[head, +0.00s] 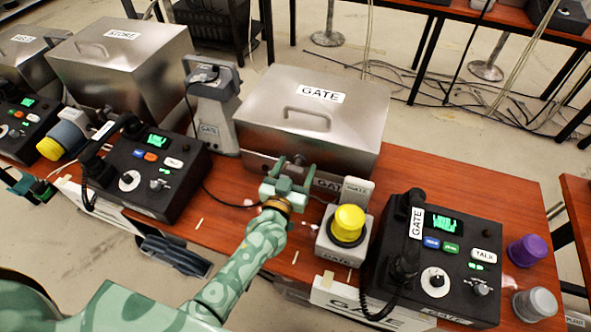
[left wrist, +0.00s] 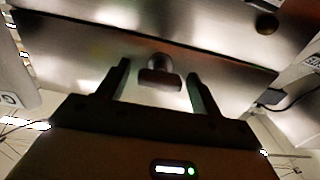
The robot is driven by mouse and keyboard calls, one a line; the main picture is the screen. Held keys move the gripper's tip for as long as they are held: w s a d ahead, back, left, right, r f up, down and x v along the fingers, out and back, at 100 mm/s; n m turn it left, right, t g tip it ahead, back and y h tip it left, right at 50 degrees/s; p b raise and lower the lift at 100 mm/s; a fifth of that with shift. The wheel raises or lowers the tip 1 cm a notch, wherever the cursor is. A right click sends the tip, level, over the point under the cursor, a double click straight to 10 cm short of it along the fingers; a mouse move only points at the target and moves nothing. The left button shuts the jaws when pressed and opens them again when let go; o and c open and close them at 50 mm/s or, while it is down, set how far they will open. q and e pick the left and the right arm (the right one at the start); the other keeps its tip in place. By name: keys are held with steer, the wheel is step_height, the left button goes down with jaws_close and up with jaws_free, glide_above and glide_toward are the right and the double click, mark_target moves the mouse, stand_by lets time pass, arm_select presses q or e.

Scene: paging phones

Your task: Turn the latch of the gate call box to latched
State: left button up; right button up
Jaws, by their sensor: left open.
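The gate call box (head: 345,103) is a brushed-metal case with a GATE label and a handle on its lid. My left gripper (head: 287,167) is at its front side, with its fingers pointing at the case. In the left wrist view, a dark latch knob with a short crossbar (left wrist: 160,77) stands out from the metal face. The open fingers of my left gripper (left wrist: 159,84) are on either side of it, with gaps showing. The crossbar lies level in that view. My right gripper is not in view.
A yellow button (head: 348,222) on a grey base stands right of my left gripper. A black GATE phone console (head: 440,262) is further right, beside purple (head: 528,250) and grey (head: 535,303) knobs. Another black console (head: 150,172) is on the left. Bare wood (head: 215,222) shows left of my forearm.

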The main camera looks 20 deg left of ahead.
arm_select(q)
steer(key=c, duration=1)
steer(key=shift+r+n, duration=0.1)
steer(key=shift+n, duration=0.3)
steer(key=shift+n+p, duration=0.6)
steer(key=shift+n, duration=0.4)
steer(key=n, duration=0.3)
steer(key=shift+a+n+p, duration=0.1)
steer(key=shift+n+p, duration=0.2)
steer(key=shift+p, duration=0.05)
steer(key=n, duration=0.5)
steer(key=shift+a+f, duration=0.1)
steer(key=shift+f, duration=0.1)
steer(key=n, duration=0.6)
steer(key=shift+f, duration=0.1)
steer(key=shift+n, duration=0.3)
